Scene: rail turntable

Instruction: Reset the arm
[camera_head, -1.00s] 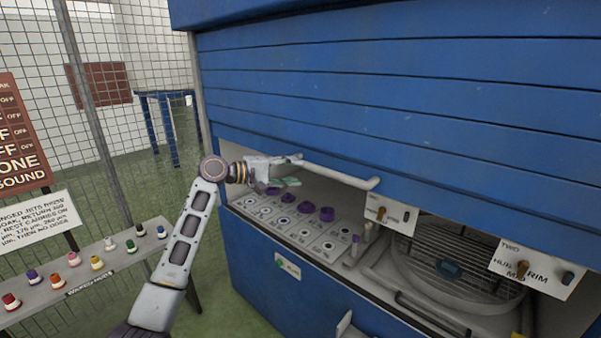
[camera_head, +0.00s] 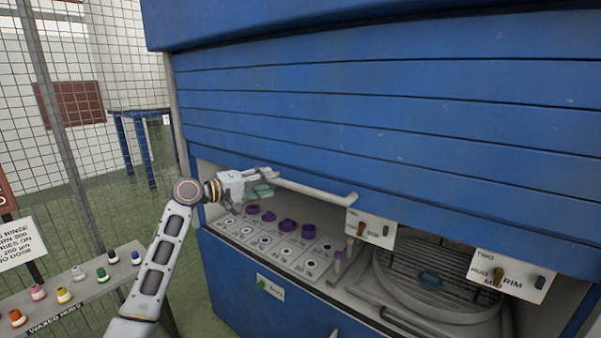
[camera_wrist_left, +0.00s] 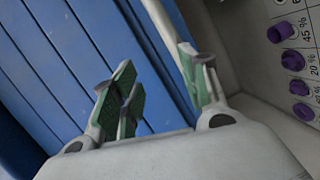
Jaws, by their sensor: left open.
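My left gripper (camera_head: 262,190) is at the left end of a pale bar handle (camera_head: 318,190) on the lower edge of the blue shutter (camera_head: 400,120). In the left wrist view its green-padded fingers (camera_wrist_left: 160,88) stand apart with nothing held between them. The bar handle (camera_wrist_left: 160,25) runs down towards the right finger there; I cannot tell whether they touch. The blue shutter (camera_wrist_left: 70,70) fills the left of that view. My right gripper is not in view.
Under the shutter, a panel (camera_head: 272,243) holds several purple pieces (camera_head: 287,225). A round grille (camera_head: 440,265) and switch plates (camera_head: 371,228) are to the right. A shelf (camera_head: 85,295) with coloured knobs stands at the left, before a mesh fence (camera_head: 75,130).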

